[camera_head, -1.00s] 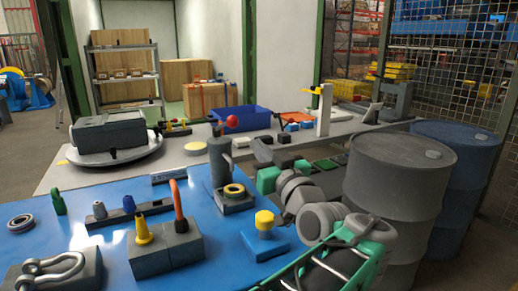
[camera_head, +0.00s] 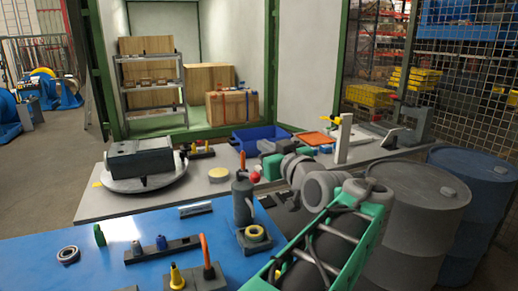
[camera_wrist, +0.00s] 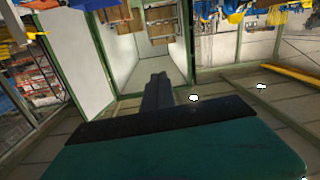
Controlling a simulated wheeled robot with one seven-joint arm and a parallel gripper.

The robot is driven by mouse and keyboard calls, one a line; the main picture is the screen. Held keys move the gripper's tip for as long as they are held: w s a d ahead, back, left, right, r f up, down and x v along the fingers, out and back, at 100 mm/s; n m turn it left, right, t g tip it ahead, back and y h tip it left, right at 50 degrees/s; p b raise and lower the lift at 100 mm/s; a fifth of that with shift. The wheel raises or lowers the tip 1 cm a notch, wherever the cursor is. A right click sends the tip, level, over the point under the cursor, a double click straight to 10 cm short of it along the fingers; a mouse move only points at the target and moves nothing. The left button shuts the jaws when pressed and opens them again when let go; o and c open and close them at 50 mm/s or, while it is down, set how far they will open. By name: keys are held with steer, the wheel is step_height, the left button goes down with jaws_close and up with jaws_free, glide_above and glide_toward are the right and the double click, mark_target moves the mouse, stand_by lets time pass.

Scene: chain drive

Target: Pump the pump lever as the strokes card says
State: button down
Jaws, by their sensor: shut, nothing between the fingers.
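The pump (camera_head: 243,204) is a dark grey upright cylinder on the blue table. Its lever ends in a red ball (camera_head: 254,177), just right of the pump's top. A small flat plate (camera_head: 195,209) left of the pump may be the strokes card; its writing is too small to read. My arm reaches in from the lower right, its wrist near and beyond the ball. My gripper (camera_wrist: 158,88) is shut and empty in the wrist view, pointing toward the room's far side. In the head view its fingertips cannot be made out clearly, and no contact with the lever shows.
An orange upright handle (camera_head: 206,250) stands in front. The grey bench (camera_head: 110,207) behind holds a turntable, a blue bin (camera_head: 262,137) and small parts. Drums (camera_head: 413,205) stand at right.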

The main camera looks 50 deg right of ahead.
steer(key=f, duration=0.1)
steer(key=s+d+f+m+g, duration=0.1)
steer(key=f, duration=0.1)
steer(key=f+g, duration=0.1)
steer(key=f, duration=0.1)
steer(key=shift+s+d+f, duration=0.1)
steer(key=shift+s+d, duration=0.05)
steer(key=shift+s, duration=0.1)
steer(key=w+d+f+p, duration=0.3)
steer(key=w+d+f, duration=0.2)
steer(key=w, duration=0.3)
steer(key=shift+w+f, duration=0.25)
steer(key=shift+f, duration=0.35)
steer(key=shift+f, duration=0.1)
